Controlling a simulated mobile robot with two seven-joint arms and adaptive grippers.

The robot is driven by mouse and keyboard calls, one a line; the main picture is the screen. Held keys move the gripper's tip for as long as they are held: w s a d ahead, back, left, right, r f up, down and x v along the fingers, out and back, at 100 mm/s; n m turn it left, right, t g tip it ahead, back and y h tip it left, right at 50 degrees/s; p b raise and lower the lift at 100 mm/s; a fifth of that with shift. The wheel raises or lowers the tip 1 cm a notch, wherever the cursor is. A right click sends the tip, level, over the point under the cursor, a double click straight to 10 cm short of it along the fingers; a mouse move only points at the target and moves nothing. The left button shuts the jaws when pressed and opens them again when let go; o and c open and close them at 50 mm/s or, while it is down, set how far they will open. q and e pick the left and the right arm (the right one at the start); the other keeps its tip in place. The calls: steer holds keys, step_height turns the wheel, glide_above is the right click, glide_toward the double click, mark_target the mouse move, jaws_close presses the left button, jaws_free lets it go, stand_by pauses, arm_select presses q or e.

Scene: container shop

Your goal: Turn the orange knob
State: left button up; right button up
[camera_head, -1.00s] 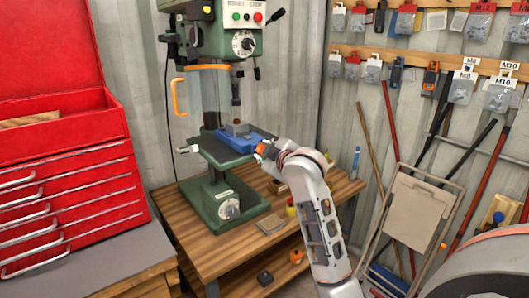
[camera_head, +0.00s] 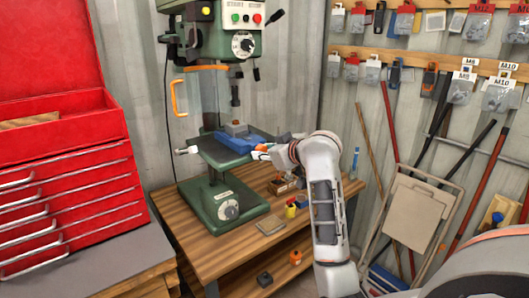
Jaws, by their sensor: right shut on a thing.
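The orange knob (camera_head: 262,148) shows as a small patch at the right end of the blue vise (camera_head: 238,141) on the green drill press table. My right gripper (camera_head: 261,154) reaches in from the right at that knob and is shut on it. The fingers are small and partly hidden by the knob and my wrist, so the exact grip and the knob's angle are hard to read. My left gripper is not in view.
The green drill press (camera_head: 215,203) stands on a wooden bench (camera_head: 185,213). A red tool chest (camera_head: 70,195) is at left. A folded beige chair (camera_head: 418,210) leans at right.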

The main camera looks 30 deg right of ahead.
steer(key=shift+f, duration=0.15)
steer(key=o, duration=1.1)
steer(key=shift+s+r, duration=0.25)
steer(key=v, duration=1.1)
steer(key=shift+s, duration=0.25)
